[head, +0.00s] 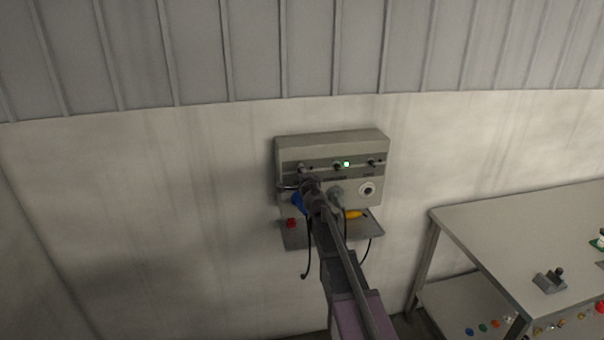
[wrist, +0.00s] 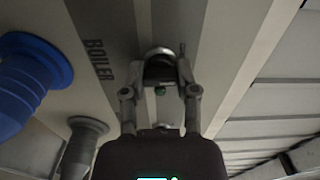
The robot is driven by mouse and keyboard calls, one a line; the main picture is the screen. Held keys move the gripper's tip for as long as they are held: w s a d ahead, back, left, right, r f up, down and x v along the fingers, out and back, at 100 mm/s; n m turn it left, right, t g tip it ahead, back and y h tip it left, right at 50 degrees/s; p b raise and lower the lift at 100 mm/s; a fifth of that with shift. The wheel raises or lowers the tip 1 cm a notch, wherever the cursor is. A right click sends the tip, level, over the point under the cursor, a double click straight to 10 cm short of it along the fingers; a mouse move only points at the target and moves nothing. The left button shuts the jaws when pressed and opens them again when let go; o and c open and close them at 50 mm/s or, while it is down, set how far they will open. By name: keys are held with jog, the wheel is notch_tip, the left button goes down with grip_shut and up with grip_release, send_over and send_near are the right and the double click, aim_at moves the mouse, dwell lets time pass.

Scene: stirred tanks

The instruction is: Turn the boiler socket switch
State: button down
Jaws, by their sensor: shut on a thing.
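The boiler switch (wrist: 160,53) is a round knob with a silvery rim, beside the printed word BOILER (wrist: 95,60) in the wrist view. My gripper (wrist: 160,75) has its two fingers closed on it, one on each side. In the head view my gripper (head: 305,182) is at the left part of the grey socket panel (head: 340,144), and it hides part of the panel's front there. The fingers cover much of the switch, so I cannot tell its turn angle.
A blue plug (wrist: 32,75) and a grey plug (wrist: 82,140) sit beside the switch. A green lamp (head: 346,164) is lit on the panel. A small shelf (head: 352,234) with a yellow item (head: 354,214) is below. A table (head: 510,230) stands to the right.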

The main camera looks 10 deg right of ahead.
jog(key=n, duration=0.5)
jog(key=shift+w+n, duration=0.1)
jog(key=shift+n, duration=0.3)
jog(key=shift+c, duration=1.8)
grip_release()
jog(key=s, duration=1.2)
jog(key=shift+d, duration=0.2)
jog(key=shift+s, duration=0.1)
